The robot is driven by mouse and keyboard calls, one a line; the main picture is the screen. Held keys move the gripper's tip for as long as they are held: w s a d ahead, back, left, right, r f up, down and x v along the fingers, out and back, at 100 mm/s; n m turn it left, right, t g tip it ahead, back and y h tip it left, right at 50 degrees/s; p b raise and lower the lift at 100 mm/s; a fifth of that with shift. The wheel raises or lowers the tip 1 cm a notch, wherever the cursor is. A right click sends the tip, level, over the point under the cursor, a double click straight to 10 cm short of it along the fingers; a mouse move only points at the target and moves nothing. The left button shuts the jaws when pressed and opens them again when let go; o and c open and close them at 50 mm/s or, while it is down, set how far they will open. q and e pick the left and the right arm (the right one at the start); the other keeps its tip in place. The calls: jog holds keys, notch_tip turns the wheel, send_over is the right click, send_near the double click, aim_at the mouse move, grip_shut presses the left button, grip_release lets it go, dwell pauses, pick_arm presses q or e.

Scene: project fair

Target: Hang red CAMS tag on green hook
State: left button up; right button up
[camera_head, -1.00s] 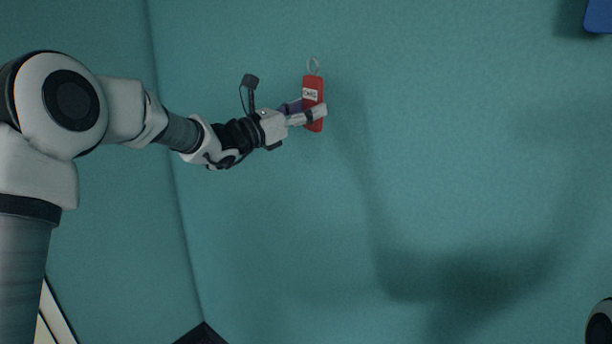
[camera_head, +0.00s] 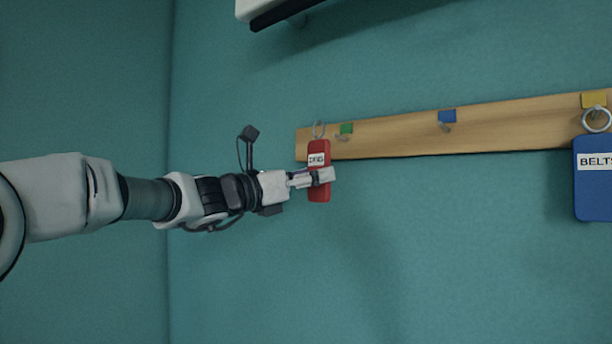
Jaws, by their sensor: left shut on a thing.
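The red tag (camera_head: 318,190) has a white label, too small to read surely, and a metal ring at its top. My left gripper (camera_head: 322,177) is shut on the tag's middle and holds it upright. The tag shows in front of the left end of a wooden hook rail (camera_head: 400,135). The green hook (camera_head: 346,131) is on the rail just right of the tag's ring. The ring appears apart from that hook. My right gripper is not in view.
A blue hook (camera_head: 447,118) farther right is empty. A yellow hook (camera_head: 594,100) at the right edge carries a blue BELTS tag (camera_head: 594,200). A white and black object (camera_head: 285,12) is above the rail. The teal wall below the rail is clear.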

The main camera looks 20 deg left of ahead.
pick_arm(q)
jog(key=shift+w+d+r, duration=0.1)
jog(key=shift+w+d, duration=0.25)
jog(key=shift+w, duration=0.15)
jog(key=w+p, duration=0.1)
jog(key=w, duration=0.1)
jog(key=w+d+f+p, duration=0.1)
jog(key=w, duration=0.1)
jog(key=w+d, duration=0.1)
jog(key=w, duration=0.1)
jog(key=shift+f+p, duration=0.2)
jog(key=shift+p, duration=0.2)
jog(key=shift+w+f, duration=0.1)
jog(key=shift+f, duration=0.05)
